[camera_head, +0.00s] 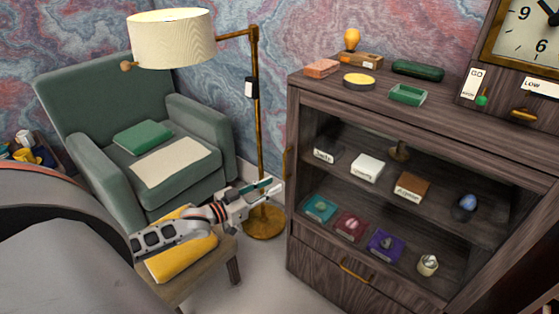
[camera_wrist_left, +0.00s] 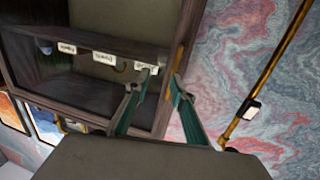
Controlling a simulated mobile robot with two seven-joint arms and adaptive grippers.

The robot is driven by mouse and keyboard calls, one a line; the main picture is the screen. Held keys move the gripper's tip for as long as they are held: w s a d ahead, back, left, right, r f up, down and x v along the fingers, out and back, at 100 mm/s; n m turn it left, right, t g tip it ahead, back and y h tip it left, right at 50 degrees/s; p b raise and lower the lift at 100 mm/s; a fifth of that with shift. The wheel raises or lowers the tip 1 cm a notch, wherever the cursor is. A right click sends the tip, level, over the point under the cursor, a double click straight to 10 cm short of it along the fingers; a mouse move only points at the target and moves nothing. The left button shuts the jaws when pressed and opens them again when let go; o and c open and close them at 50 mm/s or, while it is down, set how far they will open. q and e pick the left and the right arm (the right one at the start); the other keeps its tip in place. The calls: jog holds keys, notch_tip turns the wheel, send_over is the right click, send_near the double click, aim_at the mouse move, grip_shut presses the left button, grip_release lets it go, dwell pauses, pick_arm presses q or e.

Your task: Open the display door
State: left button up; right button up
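The dark wood display cabinet (camera_head: 300,255) stands at the right in the head view, its display door (camera_head: 420,130) appearing closed, with the shelves visible through it. A brass upright handle (camera_head: 287,163) sits at the door's left edge; it also shows in the wrist view (camera_wrist_left: 178,60). My left gripper (camera_head: 272,187) is left of the cabinet, close to the handle. In the wrist view its two teal fingers (camera_wrist_left: 160,78) are spread with nothing between them, and the handle is beyond the fingertips, near the right finger. My right gripper is in neither view.
A floor lamp (camera_head: 257,110) stands just behind my left gripper. A green armchair (camera_head: 85,90) and a stool with a yellow cloth (camera_head: 185,262) are at the left. Small items and a clock (camera_head: 525,35) stand on the cabinet top. A lower drawer has a brass pull (camera_head: 354,273).

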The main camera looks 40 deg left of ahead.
aim_at(284, 165)
pick_arm(q)
jog(key=shift+t, duration=0.3)
jog(key=shift+w+a+r+b, duration=0.15)
jog(key=shift+w+r, duration=0.25)
jog(key=shift+w, duration=1.15)
jog(key=shift+w+a+r+b, duration=0.1)
jog(key=shift+w+r+b, duration=0.25)
jog(key=shift+w, duration=1.2)
jog(key=shift+w+a+r+b, duration=0.1)
jog(key=shift+w+r, duration=0.35)
jog(key=shift+w, duration=1.1)
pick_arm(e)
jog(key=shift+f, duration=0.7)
